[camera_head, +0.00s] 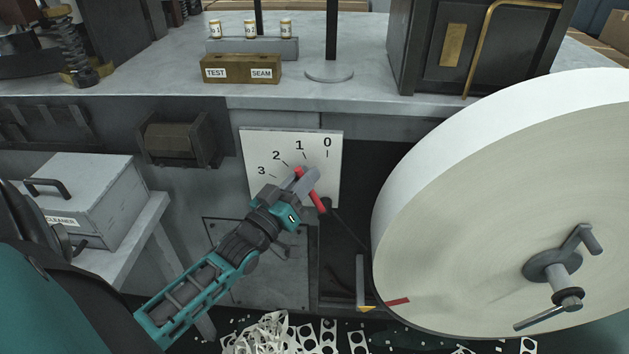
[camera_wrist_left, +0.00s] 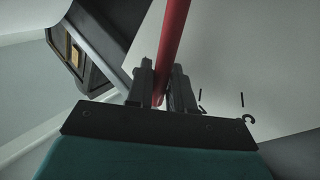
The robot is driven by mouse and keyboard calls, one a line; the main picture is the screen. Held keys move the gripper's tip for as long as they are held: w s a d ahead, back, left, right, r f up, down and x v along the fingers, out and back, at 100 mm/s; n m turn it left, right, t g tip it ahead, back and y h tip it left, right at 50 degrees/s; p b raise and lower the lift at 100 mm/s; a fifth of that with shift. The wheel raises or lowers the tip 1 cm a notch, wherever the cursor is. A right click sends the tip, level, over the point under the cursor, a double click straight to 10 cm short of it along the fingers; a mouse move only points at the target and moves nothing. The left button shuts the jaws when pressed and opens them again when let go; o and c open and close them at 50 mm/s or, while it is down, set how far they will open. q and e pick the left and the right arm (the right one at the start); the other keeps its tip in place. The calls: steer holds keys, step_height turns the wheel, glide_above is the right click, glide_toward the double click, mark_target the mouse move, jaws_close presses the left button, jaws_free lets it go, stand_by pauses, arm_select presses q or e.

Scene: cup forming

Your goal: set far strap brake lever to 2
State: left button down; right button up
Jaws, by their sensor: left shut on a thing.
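A white dial plate (camera_head: 252,150) on the bench front carries the marks 0, 1, 2 and 3, with 0 at the right and 3 at the lower left. The red brake lever (camera_head: 317,201) stands in front of it, tilted with its upper end to the left, around the side of marks 1 and 2; I cannot tell its exact setting. My left gripper (camera_head: 303,183) is shut on the lever and hides part of it. In the left wrist view the red lever (camera_wrist_left: 174,40) runs between the two dark fingers (camera_wrist_left: 161,90). My right gripper is not in view.
A large pale roll (camera_head: 460,220) with a crank fills the right. A cleaner box (camera_head: 100,195) stands on a side shelf at left. The bench (camera_head: 370,90) holds a TEST/SEAM box (camera_head: 241,70) and small cans (camera_head: 250,29). Punched scrap (camera_head: 270,335) lies on the floor.

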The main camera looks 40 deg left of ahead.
arm_select(q)
steer(key=shift+s+a+f+n+t+y+b, duration=0.4)
steer(key=shift+a+n+b, duration=0.15)
steer(key=shift+n, duration=0.4)
steer(key=shift+s+a+f+n+t+y+b, duration=0.3)
steer(key=shift+a+f+n+t+y+b, duration=0.2)
steer(key=shift+n, duration=0.45)
steer(key=shift+r, duration=0.1)
steer(key=c, duration=1.2)
jaws_free()
steer(key=p+v, duration=0.1)
steer(key=v, duration=1.2)
steer(key=shift+a+r, duration=0.1)
steer(key=shift+r, duration=0.05)
